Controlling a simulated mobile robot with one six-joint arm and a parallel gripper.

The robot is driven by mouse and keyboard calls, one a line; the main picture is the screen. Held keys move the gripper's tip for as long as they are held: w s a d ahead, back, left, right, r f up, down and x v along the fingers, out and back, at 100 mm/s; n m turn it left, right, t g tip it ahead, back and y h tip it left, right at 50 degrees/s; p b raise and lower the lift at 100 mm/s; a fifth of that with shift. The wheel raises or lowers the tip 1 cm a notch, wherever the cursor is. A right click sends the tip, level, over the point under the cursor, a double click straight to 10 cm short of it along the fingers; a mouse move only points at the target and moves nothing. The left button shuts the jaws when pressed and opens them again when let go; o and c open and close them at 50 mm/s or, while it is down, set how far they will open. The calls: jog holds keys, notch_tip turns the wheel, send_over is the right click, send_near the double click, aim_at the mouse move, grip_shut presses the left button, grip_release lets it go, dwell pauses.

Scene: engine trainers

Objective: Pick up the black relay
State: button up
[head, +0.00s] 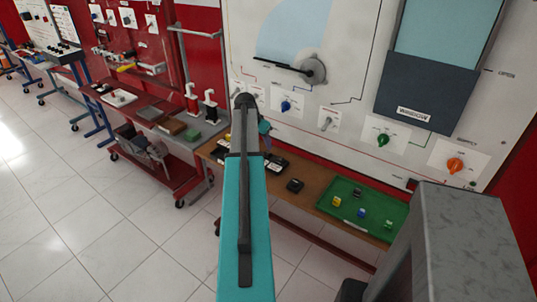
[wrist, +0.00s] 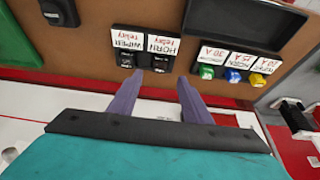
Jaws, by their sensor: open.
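A small black block, which looks like the black relay (head: 295,186), lies on the brown bench top left of the green tray. In the wrist view the black relay (wrist: 58,12) is at the upper left, partly cut off by the top edge. My gripper (wrist: 160,76) has two purple fingers spread apart with nothing between them. Its tips are near a black socket block labelled "HORN relay" and "WIPER relay" (wrist: 145,48), to the right of the black block. In the head view my arm mostly hides the gripper.
The green tray (head: 322,206) holds several small coloured parts. A black fuse holder (wrist: 232,68) with green, blue and yellow fuses sits right of the relay sockets. A white panel with knobs (head: 300,105) rises behind the bench (head: 316,196). A red cart (head: 150,170) stands at left.

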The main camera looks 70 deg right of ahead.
aim_at(268, 153)
jog(key=shift+x, duration=1.25)
jog(key=shift+f, duration=0.1)
jog(key=shift+p+x, duration=0.95)
jog(key=shift+x, duration=1.55)
jog(key=shift+s, duration=0.15)
jog(key=c, duration=1.1)
grip_shut()
